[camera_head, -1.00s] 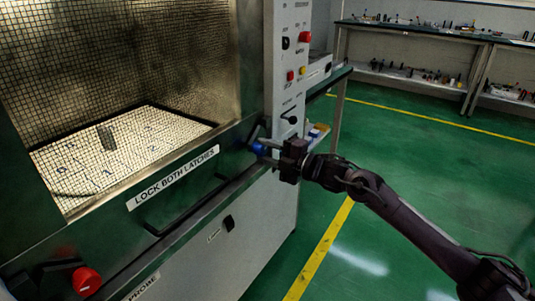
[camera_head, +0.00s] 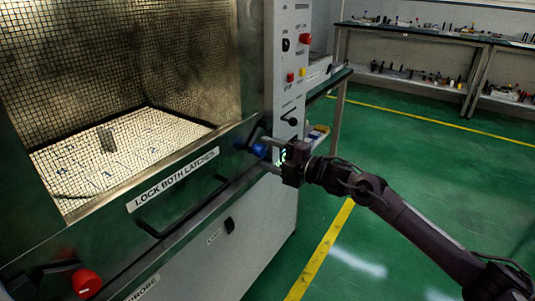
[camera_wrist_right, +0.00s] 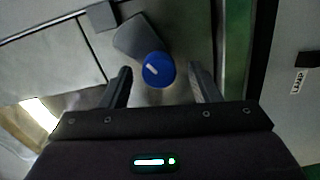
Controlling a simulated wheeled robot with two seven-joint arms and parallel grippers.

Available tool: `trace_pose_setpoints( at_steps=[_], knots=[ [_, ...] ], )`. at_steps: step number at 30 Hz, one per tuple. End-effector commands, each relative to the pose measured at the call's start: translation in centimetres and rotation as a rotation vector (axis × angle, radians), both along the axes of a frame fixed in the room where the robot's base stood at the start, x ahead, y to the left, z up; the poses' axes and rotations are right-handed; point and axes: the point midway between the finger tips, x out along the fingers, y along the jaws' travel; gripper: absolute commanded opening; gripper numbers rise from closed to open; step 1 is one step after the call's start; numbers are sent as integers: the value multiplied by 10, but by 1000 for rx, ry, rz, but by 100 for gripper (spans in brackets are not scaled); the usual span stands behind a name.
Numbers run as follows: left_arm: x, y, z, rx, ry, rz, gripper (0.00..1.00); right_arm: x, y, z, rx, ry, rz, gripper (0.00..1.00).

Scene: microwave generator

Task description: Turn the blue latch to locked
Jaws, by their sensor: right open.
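The blue latch (camera_head: 260,150) is a round knob on the right end of the machine's front door. In the right wrist view the blue knob (camera_wrist_right: 158,69) has a white line mark and a grey arm reaching up and left from it. My right gripper (camera_head: 273,155) is open, with its fingers pointing at the knob. In the wrist view my right gripper (camera_wrist_right: 161,88) has one finger on each side of the knob, with gaps showing. A red latch knob (camera_head: 86,282) sits at the door's left end. My left gripper is not in view.
The door carries a "LOCK BOTH LATCHES" label (camera_head: 173,178) and a dark bar handle (camera_head: 180,210). A control panel (camera_head: 291,70) with red and yellow buttons stands right of the latch. Benches (camera_head: 440,45) stand at the back. Green floor lies clear on the right.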

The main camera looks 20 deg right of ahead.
Motion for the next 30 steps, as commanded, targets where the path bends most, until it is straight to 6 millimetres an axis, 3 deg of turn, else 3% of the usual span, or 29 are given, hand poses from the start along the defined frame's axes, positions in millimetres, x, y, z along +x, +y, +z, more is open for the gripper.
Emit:
trace_pose_setpoints(
  at_steps=[12, 30],
  knots=[
    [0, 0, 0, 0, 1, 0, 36, -49, -38, -2, -3, 3, 0, 56],
    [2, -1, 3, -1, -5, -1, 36, -55, -43, 0, -1, -1, 1, 56]
  ],
)
